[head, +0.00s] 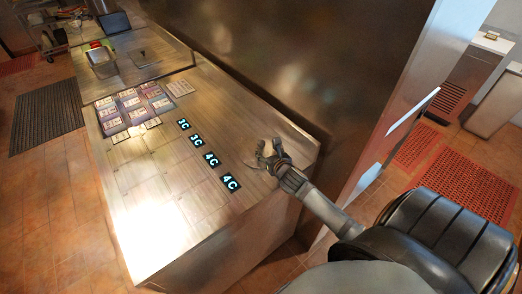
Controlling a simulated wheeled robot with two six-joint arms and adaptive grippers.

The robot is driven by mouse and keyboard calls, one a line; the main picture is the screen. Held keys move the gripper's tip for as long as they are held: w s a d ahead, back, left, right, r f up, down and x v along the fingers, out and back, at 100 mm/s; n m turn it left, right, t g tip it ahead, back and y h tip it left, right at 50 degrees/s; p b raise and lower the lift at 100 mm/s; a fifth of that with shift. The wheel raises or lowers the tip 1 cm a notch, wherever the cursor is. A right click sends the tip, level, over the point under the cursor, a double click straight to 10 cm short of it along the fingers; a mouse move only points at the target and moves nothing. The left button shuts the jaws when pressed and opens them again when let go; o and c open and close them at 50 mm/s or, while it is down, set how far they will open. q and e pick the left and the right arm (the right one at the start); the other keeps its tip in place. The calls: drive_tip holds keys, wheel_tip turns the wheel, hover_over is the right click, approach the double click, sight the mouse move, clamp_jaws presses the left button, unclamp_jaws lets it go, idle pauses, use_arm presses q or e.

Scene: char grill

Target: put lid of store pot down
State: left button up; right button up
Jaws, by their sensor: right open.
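My right gripper (268,150) is open and empty above the near right part of the steel counter (165,205). Its arm comes in from the lower right. I cannot make out a store pot or its lid with certainty in the head view. My left gripper is not in view.
Several small displays reading 3C and 4C (211,159) run in a row on the counter. Printed cards (130,105) lie at its far left. A container (101,62) stands at the far end. A metal wall (270,50) bounds the back; the counter's near left is clear.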

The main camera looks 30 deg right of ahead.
sight(263, 146)
drive_tip(key=shift+w+a+f, duration=0.15)
drive_tip(key=shift+w, duration=0.45)
drive_tip(key=p+x, duration=0.1)
drive_tip(key=x, duration=0.3)
drive_tip(key=shift+w+d, duration=0.2)
drive_tip(key=shift+w, duration=0.15)
drive_tip(key=shift+w+f, duration=0.2)
drive_tip(key=shift+w, duration=0.05)
drive_tip(key=shift+s+r, duration=0.1)
drive_tip(key=shift+s, duration=0.05)
drive_tip(key=c, duration=0.4)
clamp_jaws()
